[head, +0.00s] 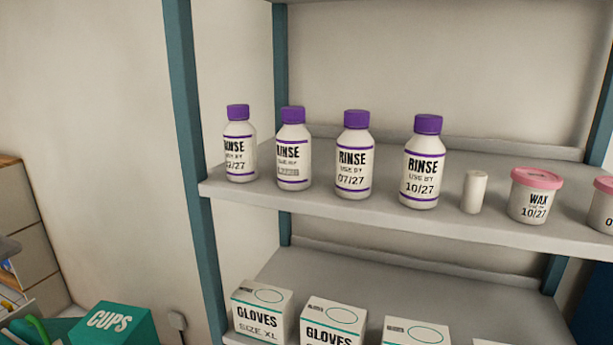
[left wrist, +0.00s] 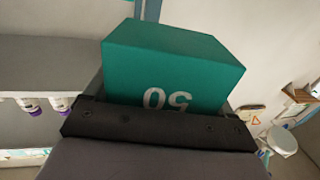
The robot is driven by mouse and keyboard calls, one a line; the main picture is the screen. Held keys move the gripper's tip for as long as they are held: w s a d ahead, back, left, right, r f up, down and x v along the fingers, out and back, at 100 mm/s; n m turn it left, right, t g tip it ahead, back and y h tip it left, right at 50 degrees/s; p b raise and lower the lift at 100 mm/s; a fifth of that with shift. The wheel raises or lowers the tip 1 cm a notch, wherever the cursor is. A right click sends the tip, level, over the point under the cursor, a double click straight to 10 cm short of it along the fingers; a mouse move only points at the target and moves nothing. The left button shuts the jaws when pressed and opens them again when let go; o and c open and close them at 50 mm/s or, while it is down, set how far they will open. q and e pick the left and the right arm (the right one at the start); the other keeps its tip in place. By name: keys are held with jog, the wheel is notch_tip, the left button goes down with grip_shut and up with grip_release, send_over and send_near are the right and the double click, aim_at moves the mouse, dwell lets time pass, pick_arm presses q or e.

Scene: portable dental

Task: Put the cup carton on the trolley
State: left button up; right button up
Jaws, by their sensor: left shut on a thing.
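The cup carton (head: 112,325) is a teal box with white "CUPS" lettering, at the bottom left edge of the head view, partly cut off. It fills the middle of the left wrist view (left wrist: 175,68), where an upside-down "50" shows on its near face. My left gripper (left wrist: 165,103) is shut on the carton, its dark body close against the near face; its fingertips are mostly hidden. My right gripper is in neither view. I cannot make out the trolley for certain.
A shelf rack (head: 192,150) with teal posts stands ahead, holding rinse bottles (head: 352,160), a small white cylinder (head: 474,192), wax tubs (head: 535,197) and glove boxes (head: 263,312). A drawer cabinet (head: 25,225) is at the left. A white round-topped stool (left wrist: 283,141) shows at the wrist view's right.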

pick_arm(q)
jog(key=shift+w+d+r+n+y, duration=0.1)
jog(key=shift+d+r+n+y, duration=0.2)
jog(key=shift+d+n+y, duration=0.25)
jog(key=shift+w+d+r+n+y, duration=0.1)
jog(key=shift+d+r+n+y, duration=0.3)
jog(key=shift+y, duration=0.35)
jog(key=shift+f, duration=0.1)
